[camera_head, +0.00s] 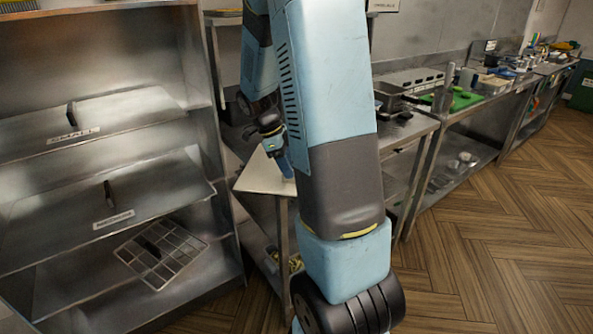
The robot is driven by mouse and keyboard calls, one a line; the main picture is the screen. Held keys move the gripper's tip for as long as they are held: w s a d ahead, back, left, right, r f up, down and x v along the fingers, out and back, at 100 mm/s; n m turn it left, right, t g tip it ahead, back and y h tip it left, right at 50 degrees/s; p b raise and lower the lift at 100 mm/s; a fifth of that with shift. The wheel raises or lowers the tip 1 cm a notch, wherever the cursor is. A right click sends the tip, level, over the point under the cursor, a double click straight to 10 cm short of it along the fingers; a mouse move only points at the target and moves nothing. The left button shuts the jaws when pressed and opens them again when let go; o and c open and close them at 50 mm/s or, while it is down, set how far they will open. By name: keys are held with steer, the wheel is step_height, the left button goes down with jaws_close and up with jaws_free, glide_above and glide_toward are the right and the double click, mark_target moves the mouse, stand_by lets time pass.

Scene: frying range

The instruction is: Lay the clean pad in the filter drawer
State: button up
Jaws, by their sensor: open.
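My gripper (284,163) is left of my large blue arm link, small in the view, pointing down. It is open, and its tips are over or at a flat cream-coloured surface (258,179) on a small stand. This surface may be the clean pad or the stand's top; I cannot tell which. I cannot tell whether the tips touch it. My arm hides its right part. I cannot make out the filter drawer for certain.
A steel cabinet at left has sloped panels with dark handles, one upper (88,122) and one lower (112,208). A gridded rack (162,253) leans at its bottom. Steel counters with a green board (455,101) run along the wall. The wooden floor (500,260) at right is clear.

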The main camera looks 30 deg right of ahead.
steer(key=shift+x, duration=1.15)
steer(key=shift+c, duration=0.3)
jaws_close()
